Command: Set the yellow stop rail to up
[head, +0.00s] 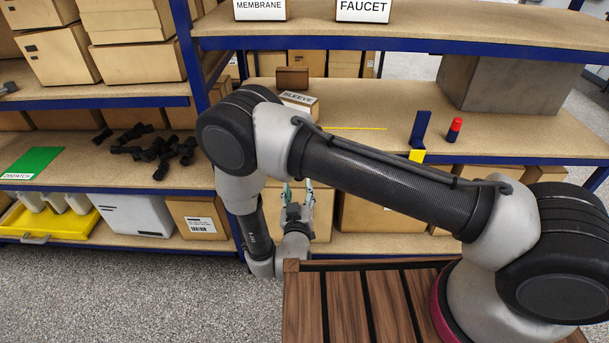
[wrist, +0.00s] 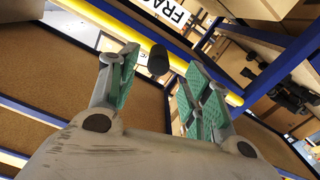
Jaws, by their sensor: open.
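The yellow stop rail shows in the wrist view as a long yellow bar (wrist: 112,45) running slantwise beside a blue shelf edge. In the head view a short yellow piece (head: 417,156) shows at the front of the middle shelf, below an upright blue bracket (head: 420,128); my arm hides what lies left of it. A dark round knob (wrist: 158,60) appears between my fingertips in the wrist view, in front of the bar. My gripper (head: 298,188) is open with green finger pads, pointing up in front of the shelf. I cannot tell whether it touches the knob.
A red-topped dark cylinder (head: 454,130) stands right of the bracket. A thin yellow line (head: 355,128) and a SLEEVE label (head: 298,98) are on the middle shelf. A grey box (head: 510,85) stands farther right. Dark fittings (head: 150,147) lie on the left shelf.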

